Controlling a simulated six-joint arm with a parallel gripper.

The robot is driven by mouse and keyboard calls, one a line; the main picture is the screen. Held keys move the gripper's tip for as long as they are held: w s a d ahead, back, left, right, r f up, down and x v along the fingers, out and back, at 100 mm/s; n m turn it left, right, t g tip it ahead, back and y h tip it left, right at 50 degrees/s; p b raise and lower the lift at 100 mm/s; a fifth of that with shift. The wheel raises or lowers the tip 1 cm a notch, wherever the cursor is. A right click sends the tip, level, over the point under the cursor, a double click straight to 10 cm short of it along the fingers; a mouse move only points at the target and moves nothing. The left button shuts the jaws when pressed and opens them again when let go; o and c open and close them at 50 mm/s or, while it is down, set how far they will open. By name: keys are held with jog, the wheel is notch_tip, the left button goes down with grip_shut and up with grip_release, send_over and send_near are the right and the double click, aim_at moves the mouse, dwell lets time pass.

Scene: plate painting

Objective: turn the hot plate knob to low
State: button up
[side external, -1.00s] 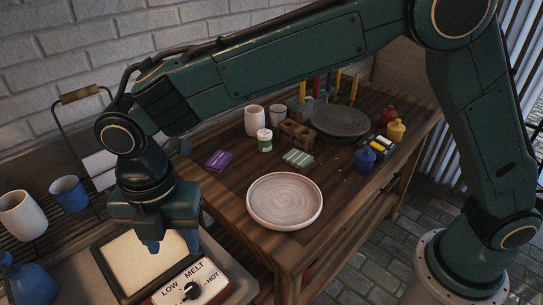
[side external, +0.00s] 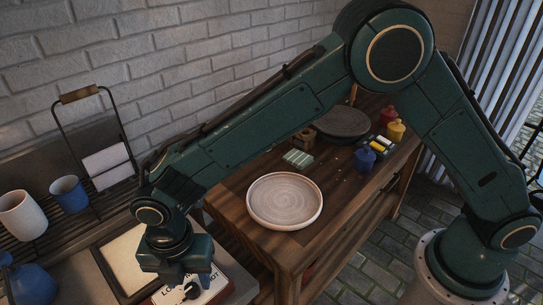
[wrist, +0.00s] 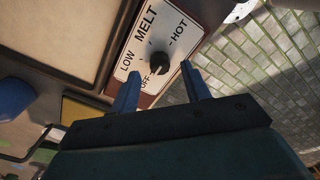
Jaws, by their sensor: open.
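The hot plate (side external: 128,262) stands at the lower left of the side view, with a pale square top in a dark frame. Its white control panel shows in the wrist view with the words LOW, MELT, HOT and OFF. The black knob (wrist: 159,63) sits on that panel, just above the OFF mark; it also shows partly under my gripper in the side view (side external: 192,291). My gripper (wrist: 160,80) is open and empty, with its two blue fingers pointing toward the panel, one on each side of the knob and apart from it. I cannot tell where the knob's pointer is set.
A white plate (side external: 285,201) lies on the wooden table. A rack with a white cup (side external: 22,215) and a blue cup (side external: 69,194) stands at the left. Colored paint bottles (side external: 365,158) and a dark turntable (side external: 343,122) are farther back. Brick floor shows beyond the panel.

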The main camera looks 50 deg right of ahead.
aim_at(192, 291)
jog(key=shift+f, duration=1.2)
jog(key=c, duration=1)
jog(key=shift+m, duration=0.5)
jog(key=m, duration=1)
jog(key=shift+m, duration=0.4)
